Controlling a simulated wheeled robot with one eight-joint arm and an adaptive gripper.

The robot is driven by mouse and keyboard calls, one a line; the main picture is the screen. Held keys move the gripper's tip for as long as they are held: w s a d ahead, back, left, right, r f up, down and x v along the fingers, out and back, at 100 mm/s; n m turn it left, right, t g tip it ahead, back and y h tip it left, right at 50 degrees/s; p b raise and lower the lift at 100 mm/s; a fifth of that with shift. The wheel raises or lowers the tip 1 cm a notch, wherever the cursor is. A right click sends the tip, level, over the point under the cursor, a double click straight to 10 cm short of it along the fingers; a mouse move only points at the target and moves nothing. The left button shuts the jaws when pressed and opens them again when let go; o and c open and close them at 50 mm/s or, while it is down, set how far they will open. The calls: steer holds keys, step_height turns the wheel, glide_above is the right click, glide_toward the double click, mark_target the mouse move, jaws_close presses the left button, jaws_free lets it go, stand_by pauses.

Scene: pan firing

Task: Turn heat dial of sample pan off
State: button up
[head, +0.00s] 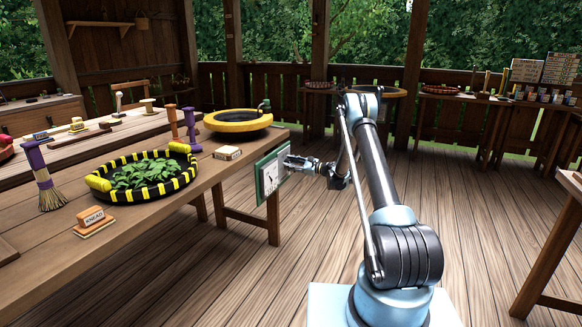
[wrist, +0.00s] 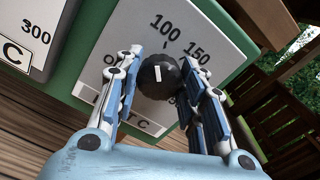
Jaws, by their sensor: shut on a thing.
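The heat dial is a round black knob (wrist: 158,80) with a short white mark, on a pale panel numbered 100 and 150. The mark lies up and down in the wrist view, roughly toward 100; its exact setting is hard to read. A word starting with O is partly behind a finger, and the label below is partly covered. My gripper (wrist: 160,70) has its fingers on both sides of the knob, shut on it. In the head view my gripper (head: 288,163) is at the green-edged panel (head: 270,182) at the table's end.
A second panel (wrist: 24,38) marked 300 and C is beside it. On the table are a black-and-yellow striped pan (head: 118,195) holding green leaves, a yellow-rimmed pan (head: 238,125), a small broom (head: 45,185) and a KNEAD block (head: 93,217). The floor (head: 235,270) right of the table is clear.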

steer(key=shift+s+a+f+n, duration=0.1)
steer(key=shift+n, duration=3.9)
steer(key=shift+s+a+f+n, duration=0.1)
steer(key=shift+n, duration=3.9)
steer(key=shift+d, duration=0.1)
steer(key=o, duration=1)
steer(key=shift+o, duration=0.2)
steer(key=shift+w, duration=0.1)
steer(key=shift+d, duration=0.15)
steer(key=v, duration=1.1)
steer(key=shift+d, duration=0.4)
